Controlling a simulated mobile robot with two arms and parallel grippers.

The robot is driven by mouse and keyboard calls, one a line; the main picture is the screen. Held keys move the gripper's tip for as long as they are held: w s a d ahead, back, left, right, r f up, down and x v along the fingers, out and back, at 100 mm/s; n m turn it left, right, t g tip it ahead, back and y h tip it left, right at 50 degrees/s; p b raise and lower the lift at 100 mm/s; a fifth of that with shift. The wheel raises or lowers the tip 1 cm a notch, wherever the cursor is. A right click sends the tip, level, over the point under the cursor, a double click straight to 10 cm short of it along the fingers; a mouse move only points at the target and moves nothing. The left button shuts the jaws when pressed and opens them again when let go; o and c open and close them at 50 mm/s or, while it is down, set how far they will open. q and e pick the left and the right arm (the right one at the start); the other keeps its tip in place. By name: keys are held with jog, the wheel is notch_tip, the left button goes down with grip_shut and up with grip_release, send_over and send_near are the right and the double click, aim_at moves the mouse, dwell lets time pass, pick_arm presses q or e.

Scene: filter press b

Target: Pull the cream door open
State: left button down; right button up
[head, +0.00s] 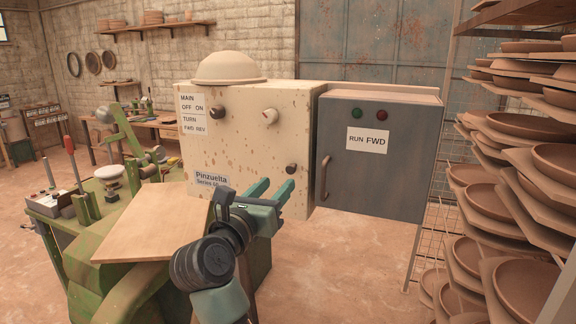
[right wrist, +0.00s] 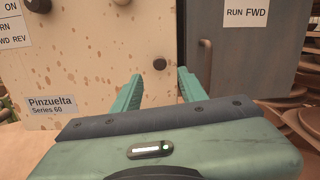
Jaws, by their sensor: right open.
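The cream door (head: 235,150) is the rust-spotted front of a cream box, and it looks shut. It also shows in the right wrist view (right wrist: 100,55). A dark round knob (head: 291,169) sits low near its right edge. My right gripper (head: 275,187) is open and empty, in front of the door's lower right part. In the right wrist view the knob (right wrist: 159,63) appears between the two teal fingertips, beyond them; the fingers do not grip it. My left gripper is not in view.
A grey cabinet (head: 378,160) with a curved handle (head: 324,177) adjoins the door's right side. A wooden board (head: 150,222) lies at the lower left on green machinery (head: 140,292). A rack of clay dishes (head: 520,195) stands at far right. Two dial knobs are higher on the door.

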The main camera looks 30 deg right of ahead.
aim_at(290, 170)
jog(key=shift+m+y, duration=0.5)
jog(key=p+x, duration=0.1)
jog(key=x, duration=0.2)
jog(key=r+p+x, duration=0.1)
jog(key=p+x, duration=0.1)
jog(key=x, duration=0.1)
jog(key=shift+s+d+r+p, duration=0.1)
jog(key=shift+d+r+p, duration=0.05)
jog(key=shift+p, duration=0.15)
jog(key=shift+w+d, duration=0.4)
jog(key=shift+d, duration=0.05)
grip_shut()
dwell(0.4)
